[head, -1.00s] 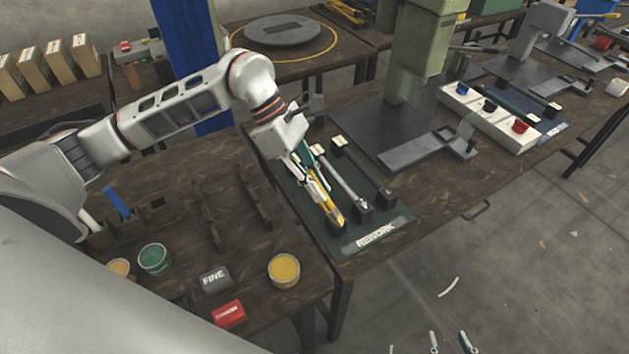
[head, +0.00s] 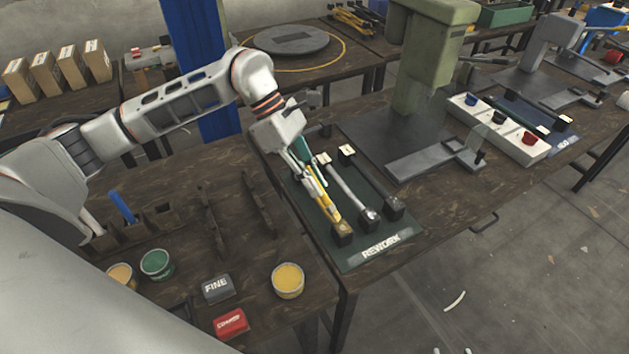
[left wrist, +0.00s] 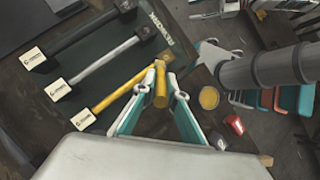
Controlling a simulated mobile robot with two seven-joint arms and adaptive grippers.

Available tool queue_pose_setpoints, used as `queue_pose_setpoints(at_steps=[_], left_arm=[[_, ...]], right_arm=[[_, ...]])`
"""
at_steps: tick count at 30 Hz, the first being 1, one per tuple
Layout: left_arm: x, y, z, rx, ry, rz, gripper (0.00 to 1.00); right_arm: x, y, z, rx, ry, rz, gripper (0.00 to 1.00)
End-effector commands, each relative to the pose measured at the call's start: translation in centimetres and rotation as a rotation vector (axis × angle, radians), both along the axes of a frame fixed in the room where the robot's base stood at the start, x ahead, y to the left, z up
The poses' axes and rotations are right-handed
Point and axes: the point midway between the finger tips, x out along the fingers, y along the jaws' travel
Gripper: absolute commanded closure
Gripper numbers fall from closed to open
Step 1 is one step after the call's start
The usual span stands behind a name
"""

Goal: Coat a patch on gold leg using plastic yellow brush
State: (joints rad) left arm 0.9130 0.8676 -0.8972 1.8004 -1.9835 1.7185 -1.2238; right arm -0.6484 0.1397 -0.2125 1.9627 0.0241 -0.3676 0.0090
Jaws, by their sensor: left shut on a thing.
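The gold leg (left wrist: 112,105) lies on the dark green REWORK mat, its ends by dark blocks; its lower end also shows in the head view (head: 336,221). My left gripper (left wrist: 157,88) is shut on the yellow plastic brush (left wrist: 161,86), close over the front end of the gold leg. The brush tip looks near or at that end; I cannot tell if it touches. In the head view my left gripper (head: 322,192) hides much of the brush and leg. Only small tips of what looks like my right gripper show at the bottom edge.
A silver leg (head: 352,193) and a black leg (left wrist: 80,38) lie beside the gold one on the mat (head: 372,258). A yellow tub (head: 288,280), a green tub (head: 157,264), a FINE block (head: 217,287) and a red block (head: 231,322) stand on the near table. A green press (head: 425,60) stands behind.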

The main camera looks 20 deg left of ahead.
Motion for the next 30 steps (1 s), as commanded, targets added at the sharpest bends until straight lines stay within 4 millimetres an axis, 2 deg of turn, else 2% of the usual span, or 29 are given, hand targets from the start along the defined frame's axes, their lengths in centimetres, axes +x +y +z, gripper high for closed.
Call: queue_pose_setpoints(at_steps=[21, 30], left_arm=[[0.0, 0.0, 5.9, 0.0, -0.001, 0.0, 1.0], [0.0, 0.0, 6.0, 0.0, 0.0, 0.0, 1.0]], right_arm=[[0.1, 0.0, 3.4, 0.0, -0.004, 0.0, 0.6], [0.2, 0.0, 3.5, 0.0, -0.007, 0.0, 0.6]])
